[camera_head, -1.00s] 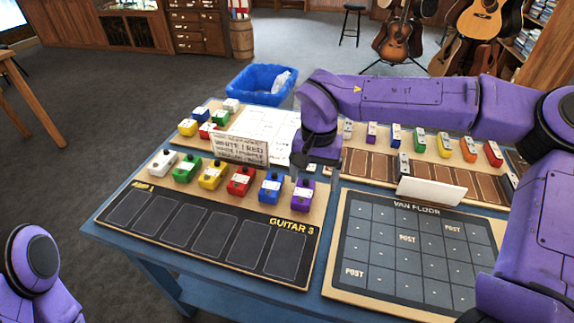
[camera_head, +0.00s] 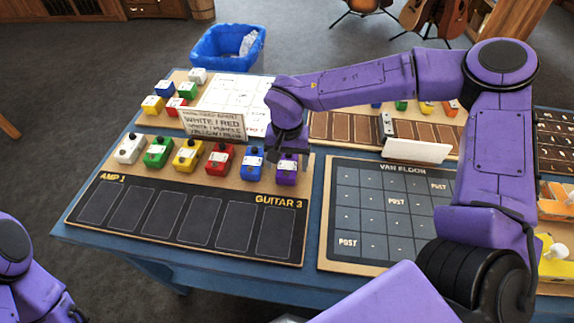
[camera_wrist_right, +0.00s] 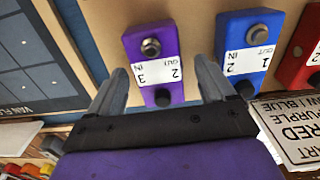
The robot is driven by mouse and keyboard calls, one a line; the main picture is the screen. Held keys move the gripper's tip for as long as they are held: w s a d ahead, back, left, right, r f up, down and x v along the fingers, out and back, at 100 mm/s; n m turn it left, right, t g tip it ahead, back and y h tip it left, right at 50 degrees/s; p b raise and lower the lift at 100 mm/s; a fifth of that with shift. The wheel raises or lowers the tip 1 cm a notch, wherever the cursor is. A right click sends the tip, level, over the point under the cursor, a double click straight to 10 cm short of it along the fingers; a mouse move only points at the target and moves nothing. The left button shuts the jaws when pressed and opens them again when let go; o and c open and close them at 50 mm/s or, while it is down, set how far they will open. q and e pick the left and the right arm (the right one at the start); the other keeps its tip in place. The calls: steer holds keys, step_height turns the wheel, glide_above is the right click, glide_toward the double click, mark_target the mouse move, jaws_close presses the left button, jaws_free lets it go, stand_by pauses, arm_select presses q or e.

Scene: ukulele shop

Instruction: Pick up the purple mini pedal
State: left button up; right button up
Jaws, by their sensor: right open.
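The purple mini pedal (camera_head: 287,175) stands at the right end of a row of coloured pedals, on the board above the black panel marked GUITAR 3. My right gripper (camera_head: 286,155) is over it from behind and partly hides its top. In the right wrist view the purple pedal (camera_wrist_right: 152,58) shows a white label and a round knob. The right gripper's two fingers (camera_wrist_right: 160,72) are open, one on each side of the near end of the pedal, with nothing held. Only part of my left arm shows at lower left; its gripper is out of sight.
A blue pedal (camera_head: 249,164) stands close on the left of the purple one, with a red pedal (camera_head: 219,160) beyond it. A white sign (camera_head: 213,125) stands behind the row. The VAN FLOOR grid board (camera_head: 372,225) lies to the right. The black panel (camera_head: 190,212) in front is empty.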

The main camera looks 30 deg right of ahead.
steer(key=shift+s+r, duration=0.2)
steer(key=shift+s, duration=0.1)
steer(key=shift+w+f, duration=0.1)
steer(key=shift+w, duration=0.05)
steer(key=c, duration=1)
steer(key=shift+c, duration=1.1)
